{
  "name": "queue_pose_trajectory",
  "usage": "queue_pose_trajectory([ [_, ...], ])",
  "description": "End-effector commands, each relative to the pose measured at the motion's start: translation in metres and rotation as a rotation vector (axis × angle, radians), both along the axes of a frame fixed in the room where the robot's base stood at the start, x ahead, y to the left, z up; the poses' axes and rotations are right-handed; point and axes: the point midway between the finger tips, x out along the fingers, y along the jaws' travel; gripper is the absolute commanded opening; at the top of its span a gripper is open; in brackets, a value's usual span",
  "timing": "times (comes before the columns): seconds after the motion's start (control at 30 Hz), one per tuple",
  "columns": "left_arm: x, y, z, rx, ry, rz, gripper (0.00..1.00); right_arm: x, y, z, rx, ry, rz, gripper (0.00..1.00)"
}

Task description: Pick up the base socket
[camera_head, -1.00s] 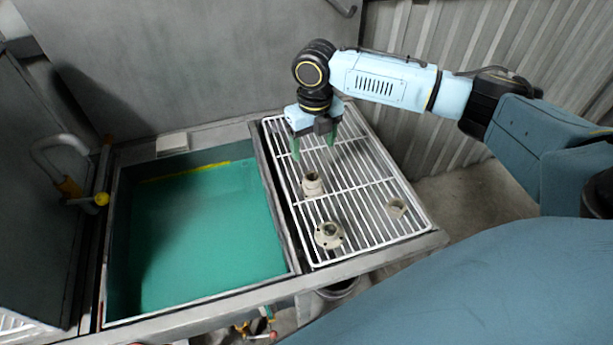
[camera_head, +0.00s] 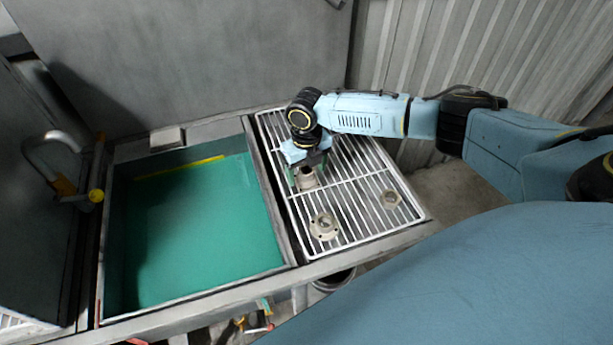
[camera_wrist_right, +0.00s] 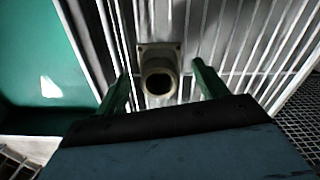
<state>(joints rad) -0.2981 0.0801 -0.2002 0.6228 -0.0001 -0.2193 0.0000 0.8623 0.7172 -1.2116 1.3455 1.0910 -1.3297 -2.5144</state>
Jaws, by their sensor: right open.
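The base socket (camera_head: 307,181), a beige tube fitting, stands on the white wire rack, partly covered by my right gripper (camera_head: 306,171) in the head view. In the right wrist view the base socket (camera_wrist_right: 159,76) shows a square flange and a round dark opening facing the camera. The green fingers of my right gripper (camera_wrist_right: 161,72) are apart on either side of it, with visible gaps; it is not gripped. My left gripper is not in view.
A round flanged part (camera_head: 323,227) lies near the front of the wire rack (camera_head: 357,222), and a small ring-shaped nut (camera_head: 390,199) lies to its right. Left of the rack is a green-bottomed tank (camera_head: 200,225) with raised metal edges. A tap (camera_head: 62,160) stands at far left.

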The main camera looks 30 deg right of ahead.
Motion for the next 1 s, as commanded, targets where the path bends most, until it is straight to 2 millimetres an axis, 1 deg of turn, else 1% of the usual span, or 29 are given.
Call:
queue_pose_trajectory([
  [0.1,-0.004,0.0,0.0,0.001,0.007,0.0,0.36,0.0,0.0,0.0,0.0,0.0,0.0,0.71],
  [0.6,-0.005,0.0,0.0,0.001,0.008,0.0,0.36,0.0,0.0,0.001,0.0,0.0,0.0,0.05],
  [0.63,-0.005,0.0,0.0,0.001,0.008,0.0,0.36,0.0,0.0,0.001,0.0,0.0,0.0,0.02],
  [0.7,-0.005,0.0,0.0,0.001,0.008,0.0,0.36,0.001,0.0,0.002,0.001,-0.003,0.0,0.0],
  [0.87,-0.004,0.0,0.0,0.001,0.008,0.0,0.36,0.001,0.0,0.003,0.001,-0.003,-0.001,0.0],
  [0.97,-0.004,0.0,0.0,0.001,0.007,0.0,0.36,0.002,0.0,0.011,0.002,-0.005,-0.001,0.0],
  [1.0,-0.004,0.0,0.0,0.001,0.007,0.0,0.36,0.002,0.0,0.016,0.002,-0.006,0.0,0.0],
])
